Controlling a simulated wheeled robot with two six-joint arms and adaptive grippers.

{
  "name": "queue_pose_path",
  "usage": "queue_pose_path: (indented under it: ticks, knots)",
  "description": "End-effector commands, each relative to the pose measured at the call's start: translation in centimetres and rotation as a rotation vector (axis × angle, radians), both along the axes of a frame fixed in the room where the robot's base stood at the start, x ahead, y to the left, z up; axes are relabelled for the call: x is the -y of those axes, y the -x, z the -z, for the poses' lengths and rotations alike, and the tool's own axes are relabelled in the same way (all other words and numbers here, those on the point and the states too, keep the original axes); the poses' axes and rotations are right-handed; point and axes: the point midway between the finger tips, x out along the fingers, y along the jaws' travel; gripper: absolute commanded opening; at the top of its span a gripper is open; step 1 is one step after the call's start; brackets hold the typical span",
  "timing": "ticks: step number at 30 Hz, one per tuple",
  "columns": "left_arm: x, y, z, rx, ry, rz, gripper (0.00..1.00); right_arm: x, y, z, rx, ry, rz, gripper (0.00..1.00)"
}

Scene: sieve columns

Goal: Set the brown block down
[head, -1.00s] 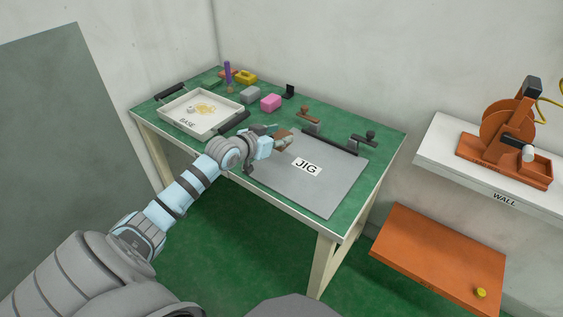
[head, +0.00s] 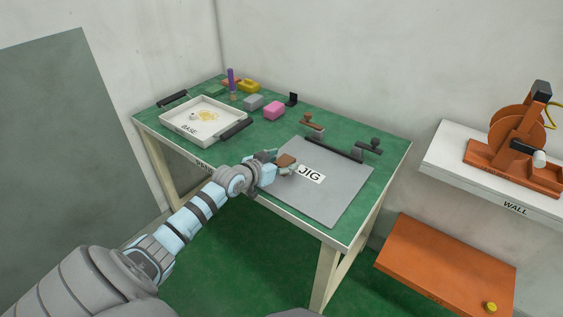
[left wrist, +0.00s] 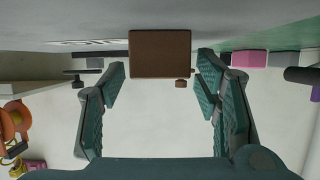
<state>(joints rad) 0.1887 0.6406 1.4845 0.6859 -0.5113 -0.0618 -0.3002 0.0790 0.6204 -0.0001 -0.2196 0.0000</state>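The brown block (head: 286,160) is at the left part of the grey JIG plate (head: 325,190), near the JIG label, and appears to rest on it. In the left wrist view, which is upside down, the block (left wrist: 160,54) is centred ahead of the fingertips, its base against the grey surface. My left gripper (head: 278,164) is beside the block on its near-left side. Its fingers are spread, with a visible gap on each side of the block in the left wrist view (left wrist: 160,76). My right gripper is not in view.
Pink (head: 274,110) and grey (head: 253,102) blocks sit behind. The plate's right and front parts are clear.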

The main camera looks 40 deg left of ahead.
Motion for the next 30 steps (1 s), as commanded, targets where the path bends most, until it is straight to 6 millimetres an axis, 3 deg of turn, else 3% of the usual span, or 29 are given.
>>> queue_pose_path:
  ticks: [8, 14, 18, 21, 30]
  knots:
    - [0.0, 0.4, -0.6, -0.001, -0.001, -0.001, 0.57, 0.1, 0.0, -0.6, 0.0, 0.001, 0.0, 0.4]
    - [0.0, 4.2, -2.6, -0.005, -0.008, 0.001, 0.57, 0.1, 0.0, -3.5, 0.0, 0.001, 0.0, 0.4]
    - [0.1, 8.0, -4.5, -0.007, -0.007, 0.003, 0.57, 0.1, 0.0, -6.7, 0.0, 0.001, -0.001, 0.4]
    - [0.2, 9.8, -5.1, -0.004, -0.005, 0.0, 0.57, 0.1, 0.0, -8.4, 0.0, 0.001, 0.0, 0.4]
    - [0.3, 11.1, -4.9, 0.001, -0.001, 0.001, 0.57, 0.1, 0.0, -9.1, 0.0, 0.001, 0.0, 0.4]
